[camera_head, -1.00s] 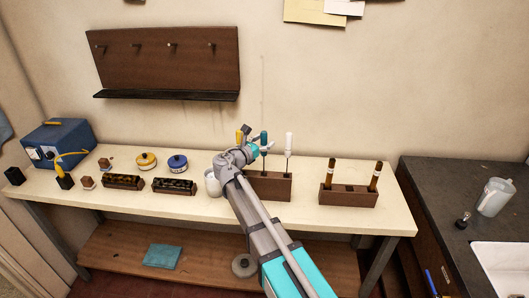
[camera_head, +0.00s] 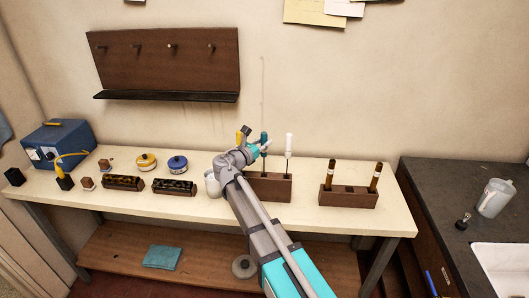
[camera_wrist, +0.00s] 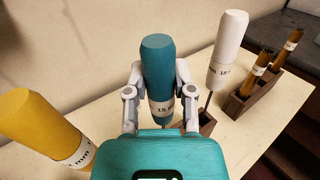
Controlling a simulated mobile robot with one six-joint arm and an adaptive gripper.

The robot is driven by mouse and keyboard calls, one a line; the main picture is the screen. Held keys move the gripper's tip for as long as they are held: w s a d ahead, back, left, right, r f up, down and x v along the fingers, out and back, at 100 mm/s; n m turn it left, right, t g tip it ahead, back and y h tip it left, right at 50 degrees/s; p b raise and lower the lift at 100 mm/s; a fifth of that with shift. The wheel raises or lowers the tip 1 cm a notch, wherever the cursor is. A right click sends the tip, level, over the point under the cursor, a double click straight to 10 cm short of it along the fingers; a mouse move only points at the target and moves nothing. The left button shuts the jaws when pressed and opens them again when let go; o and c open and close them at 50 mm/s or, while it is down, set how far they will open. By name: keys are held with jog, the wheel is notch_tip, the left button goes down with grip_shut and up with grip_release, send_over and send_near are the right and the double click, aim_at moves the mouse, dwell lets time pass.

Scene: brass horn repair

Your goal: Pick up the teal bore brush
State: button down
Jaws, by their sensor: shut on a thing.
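The teal bore brush (camera_head: 264,139) stands upright in a brown wooden block (camera_head: 268,186) on the bench. In the wrist view its teal handle (camera_wrist: 158,68), with a white printed band, is between the two grey fingers of my gripper (camera_wrist: 158,98). The fingers are shut on the handle. In the head view my gripper (camera_head: 262,147) is at the handle, partly hidden by my wrist. The brush's lower end is hidden in the block.
A yellow-handled brush (camera_wrist: 42,125) is close on the left and a white-handled brush (camera_wrist: 227,48) on the right. A second wooden block (camera_head: 348,196) with brown-handled tools stands farther right.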

jog(key=shift+r, duration=0.2)
notch_tip(320, 180, up, 18)
jog(key=p, duration=1.8)
jog(key=shift+f, duration=0.3)
notch_tip(320, 180, down, 4)
jog(key=b, duration=0.4)
dwell(0.3)
jog(key=shift+d, duration=0.1)
dwell(0.4)
